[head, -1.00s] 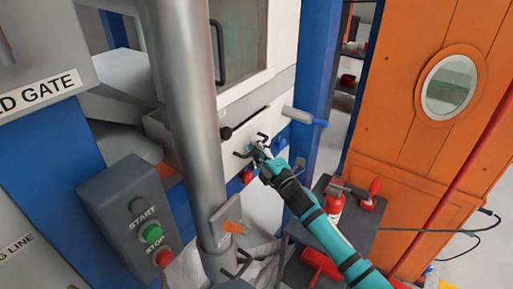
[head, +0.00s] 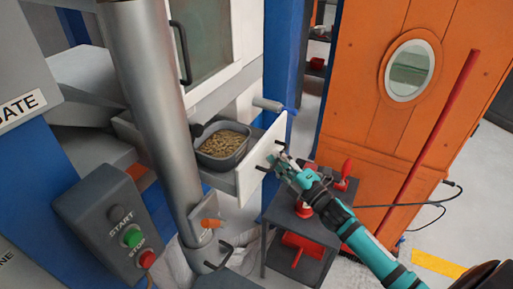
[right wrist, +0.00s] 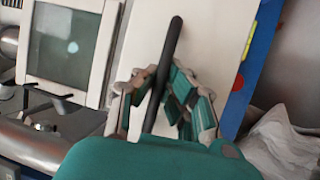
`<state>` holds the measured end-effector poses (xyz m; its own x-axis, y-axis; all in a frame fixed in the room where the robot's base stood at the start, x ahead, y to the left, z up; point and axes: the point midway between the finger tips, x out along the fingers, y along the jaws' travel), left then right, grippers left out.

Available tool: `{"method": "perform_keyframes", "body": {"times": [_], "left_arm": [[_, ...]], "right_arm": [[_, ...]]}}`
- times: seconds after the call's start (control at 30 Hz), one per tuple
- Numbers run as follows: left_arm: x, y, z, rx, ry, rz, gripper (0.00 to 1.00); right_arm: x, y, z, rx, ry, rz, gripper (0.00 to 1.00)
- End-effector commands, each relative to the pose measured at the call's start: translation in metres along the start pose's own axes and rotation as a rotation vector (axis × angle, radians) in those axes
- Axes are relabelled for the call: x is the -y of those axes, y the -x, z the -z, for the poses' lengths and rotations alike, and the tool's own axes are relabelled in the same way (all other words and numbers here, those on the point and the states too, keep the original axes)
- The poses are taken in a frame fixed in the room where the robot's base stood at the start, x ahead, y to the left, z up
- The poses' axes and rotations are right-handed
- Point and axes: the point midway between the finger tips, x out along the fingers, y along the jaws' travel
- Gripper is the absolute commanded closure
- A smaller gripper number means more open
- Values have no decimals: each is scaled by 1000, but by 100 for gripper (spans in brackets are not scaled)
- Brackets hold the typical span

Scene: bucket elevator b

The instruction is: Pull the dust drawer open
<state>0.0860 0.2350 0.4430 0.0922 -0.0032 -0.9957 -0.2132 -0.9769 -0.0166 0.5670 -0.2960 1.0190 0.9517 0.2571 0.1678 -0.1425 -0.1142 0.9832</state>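The white dust drawer (head: 262,165) stands pulled out from the machine in the head view, with a grey tub of grain-like material (head: 222,144) in it. A dark bar handle (right wrist: 168,60) is on its front panel; it runs between the fingers of my right gripper (right wrist: 163,84) in the right wrist view. The fingers are close about the handle and appear shut on it. In the head view my right gripper (head: 281,164) is at the drawer front. My left gripper is not in view.
A steel pipe (head: 153,90) stands left of the drawer. A START/STOP box (head: 115,220) is at lower left. A dark cart (head: 330,236) with red items stands below and right of the drawer. An orange door panel (head: 365,120) is at right.

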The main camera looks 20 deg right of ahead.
Motion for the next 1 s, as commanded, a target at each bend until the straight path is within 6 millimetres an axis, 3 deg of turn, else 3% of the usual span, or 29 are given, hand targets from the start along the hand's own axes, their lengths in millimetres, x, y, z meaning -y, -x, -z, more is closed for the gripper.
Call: {"method": "perform_keyframes", "body": {"times": [0.1, 0.33, 0.87, 1.0], "left_arm": [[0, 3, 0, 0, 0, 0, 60], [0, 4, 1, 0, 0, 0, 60], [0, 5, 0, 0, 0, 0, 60], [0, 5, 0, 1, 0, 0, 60]], "right_arm": [[-4, 22, -8, 0, 4, 2, 100], [-9, 46, -19, 0, 4, 0, 100], [-12, 54, -22, -1, 3, -3, 100], [-12, 54, -22, -1, 2, -2, 79]]}}
